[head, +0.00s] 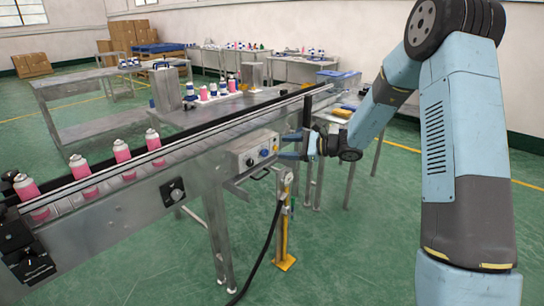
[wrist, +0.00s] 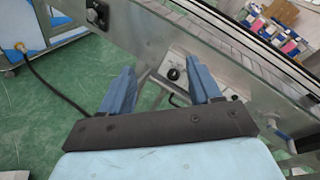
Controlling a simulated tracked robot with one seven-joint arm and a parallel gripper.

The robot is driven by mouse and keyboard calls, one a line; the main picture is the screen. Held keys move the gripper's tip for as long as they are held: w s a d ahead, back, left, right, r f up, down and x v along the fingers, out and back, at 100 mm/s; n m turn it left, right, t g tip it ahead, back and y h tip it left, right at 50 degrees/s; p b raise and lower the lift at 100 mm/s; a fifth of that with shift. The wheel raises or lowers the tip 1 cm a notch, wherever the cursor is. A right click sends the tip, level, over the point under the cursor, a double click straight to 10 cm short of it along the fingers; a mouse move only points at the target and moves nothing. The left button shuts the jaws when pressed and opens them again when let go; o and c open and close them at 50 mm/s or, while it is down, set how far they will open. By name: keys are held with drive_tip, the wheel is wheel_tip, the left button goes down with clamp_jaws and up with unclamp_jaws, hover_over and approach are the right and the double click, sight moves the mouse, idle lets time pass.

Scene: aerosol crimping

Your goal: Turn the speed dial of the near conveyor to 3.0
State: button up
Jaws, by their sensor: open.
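The near conveyor (head: 110,205) runs diagonally through the head view, with pink cans on its belt. A grey control box (head: 240,158) on its side carries a black knob (head: 250,161) and a blue knob (head: 264,153). A black plate with a round knob (head: 176,195) sits further left on the conveyor side. I cannot read any scale or tell which knob is the speed dial. My gripper (head: 288,146) is open and empty, just right of the box. In the wrist view, a black knob (wrist: 174,74) shows between the blue fingers (wrist: 160,68), apart from them.
A yellow post (head: 284,225) with a black cable (head: 262,255) stands below the box. A handle (head: 260,174) juts from beneath the box. A black unit (head: 35,266) is at the conveyor's left end. Tables stand behind.

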sight(267, 153)
drive_tip(key=w+d+f+m+t+h, duration=0.1)
drive_tip(key=w+d+f+m+t, duration=0.15)
drive_tip(key=w+f+m, duration=0.35)
drive_tip(key=w+d+f+m+t, duration=0.1)
drive_tip(key=w+f+m+t, duration=0.25)
drive_tip(key=f, duration=0.45)
drive_tip(key=shift+n, duration=0.45)
drive_tip(key=x, duration=1.4)
drive_tip(key=shift+w+r, duration=0.3)
drive_tip(key=shift+w, duration=0.15)
drive_tip(key=c, duration=1)
drive_tip(key=shift+d, duration=0.4)
drive_tip(key=shift+c, duration=0.2)
drive_tip(key=shift+a+m, duration=0.3)
